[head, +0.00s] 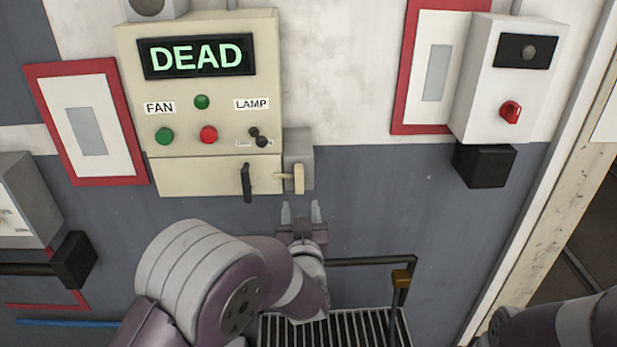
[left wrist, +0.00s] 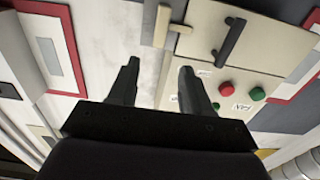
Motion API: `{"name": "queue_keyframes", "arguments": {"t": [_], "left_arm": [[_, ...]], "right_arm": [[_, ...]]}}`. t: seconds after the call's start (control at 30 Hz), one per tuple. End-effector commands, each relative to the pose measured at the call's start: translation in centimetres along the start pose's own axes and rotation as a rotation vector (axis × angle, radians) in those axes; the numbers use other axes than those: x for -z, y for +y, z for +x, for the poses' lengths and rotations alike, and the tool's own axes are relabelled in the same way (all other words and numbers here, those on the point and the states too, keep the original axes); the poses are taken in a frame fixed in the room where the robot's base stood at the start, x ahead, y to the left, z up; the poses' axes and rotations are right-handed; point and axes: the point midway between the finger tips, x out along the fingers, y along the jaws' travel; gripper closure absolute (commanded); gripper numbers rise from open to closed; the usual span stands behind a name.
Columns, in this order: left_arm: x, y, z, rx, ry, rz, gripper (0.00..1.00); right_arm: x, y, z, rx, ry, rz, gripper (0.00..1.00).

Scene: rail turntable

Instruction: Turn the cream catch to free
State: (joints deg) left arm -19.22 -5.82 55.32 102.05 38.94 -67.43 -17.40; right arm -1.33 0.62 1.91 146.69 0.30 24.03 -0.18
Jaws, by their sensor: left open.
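The cream catch (head: 299,179) is a short upright bar on the grey block at the lower right corner of the cream control box (head: 205,176). A thin stub runs from it leftward toward the box. In the left wrist view the catch (left wrist: 161,26) is near the top centre, beyond my fingertips. My left gripper (head: 301,212) is open and empty, just below the catch in the head view and apart from it. Its two dark fingers (left wrist: 157,73) stand spread in the left wrist view. My right gripper is not in view; only part of an arm shows at the lower right.
A black handle (head: 246,183) is close left of the catch. The box has a lit "DEAD" display (head: 196,56), green and red buttons and a small black toggle (head: 258,137). A dark rail (head: 372,261) and a floor grating (head: 325,333) are below. A white box with a red knob (head: 510,111) is right.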

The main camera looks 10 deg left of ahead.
Motion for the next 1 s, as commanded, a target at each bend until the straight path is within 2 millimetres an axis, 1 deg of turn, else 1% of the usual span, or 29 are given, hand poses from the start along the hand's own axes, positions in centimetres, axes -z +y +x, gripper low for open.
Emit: {"name": "queue_keyframes", "arguments": {"t": [0.03, 0.3, 0.43, 0.5, 0.6, 0.9, 0.97, 1.0], "left_arm": [[0.4, -0.1, 0.9, 0.002, -0.002, 0.002, 0.51], [0.5, -0.1, 7.7, 0.0, -0.005, 0.001, 0.51], [0.3, 0.0, 10.0, -0.001, -0.005, 0.001, 0.51], [0.2, 0.0, 10.8, -0.002, -0.005, 0.001, 0.51], [0.0, 0.1, 11.4, -0.003, -0.005, 0.001, 0.51], [-0.1, 0.1, 11.7, -0.004, -0.004, 0.0, 0.51], [-0.1, 0.1, 11.7, -0.004, -0.004, 0.0, 0.71], [-0.1, 0.1, 11.7, -0.004, -0.004, 0.0, 0.84]], "right_arm": [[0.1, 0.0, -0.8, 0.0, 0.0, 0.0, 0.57], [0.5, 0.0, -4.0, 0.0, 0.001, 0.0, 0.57], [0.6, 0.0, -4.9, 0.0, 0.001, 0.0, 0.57], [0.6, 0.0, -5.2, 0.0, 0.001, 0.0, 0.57], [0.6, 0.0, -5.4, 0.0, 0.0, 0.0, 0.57], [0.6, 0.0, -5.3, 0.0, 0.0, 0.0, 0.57], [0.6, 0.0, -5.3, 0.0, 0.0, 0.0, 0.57], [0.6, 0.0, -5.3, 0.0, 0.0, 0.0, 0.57]]}}
